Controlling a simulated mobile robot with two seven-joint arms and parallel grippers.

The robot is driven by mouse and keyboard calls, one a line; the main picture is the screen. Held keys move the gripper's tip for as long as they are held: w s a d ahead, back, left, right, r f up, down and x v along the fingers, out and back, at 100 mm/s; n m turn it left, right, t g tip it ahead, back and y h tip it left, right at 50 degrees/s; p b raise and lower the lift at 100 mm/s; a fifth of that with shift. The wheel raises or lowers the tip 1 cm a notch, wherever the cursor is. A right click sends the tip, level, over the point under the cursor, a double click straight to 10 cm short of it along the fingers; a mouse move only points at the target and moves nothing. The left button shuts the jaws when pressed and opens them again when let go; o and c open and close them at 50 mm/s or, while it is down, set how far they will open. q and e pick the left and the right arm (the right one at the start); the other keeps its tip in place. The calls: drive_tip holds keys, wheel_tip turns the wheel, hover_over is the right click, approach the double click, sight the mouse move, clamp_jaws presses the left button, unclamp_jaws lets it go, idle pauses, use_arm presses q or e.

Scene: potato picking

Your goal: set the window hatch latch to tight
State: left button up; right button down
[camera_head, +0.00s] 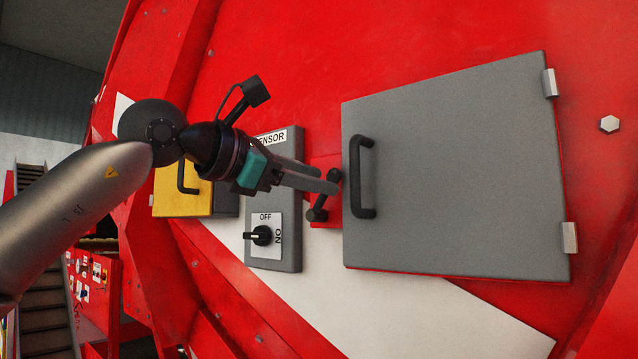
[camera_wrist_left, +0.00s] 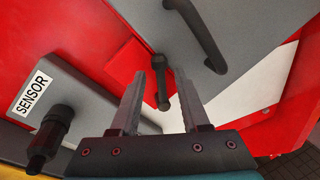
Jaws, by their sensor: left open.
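The grey window hatch (camera_head: 455,175) is closed flat against the red machine wall, with a black handle (camera_head: 361,178) near its left edge. The small dark latch (camera_head: 318,210) sits on a red plate just left of the hatch and stands slanted, its upper end leaning right. My left gripper (camera_head: 333,180) is open at the latch, and its fingers cover part of it. In the left wrist view the latch (camera_wrist_left: 162,88) shows between the two open fingertips (camera_wrist_left: 160,72); I cannot tell whether they touch it. My right gripper is not in view.
A grey sensor box (camera_head: 287,245) with an OFF/ON rotary switch (camera_head: 262,236) stands left of the latch, close to my left gripper. A yellow box (camera_head: 180,200) with a black handle is farther left. Hinges (camera_head: 569,237) line the hatch's right edge.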

use_arm(q)
drive_tip(key=b+v, duration=0.4)
drive_tip(key=v, duration=1)
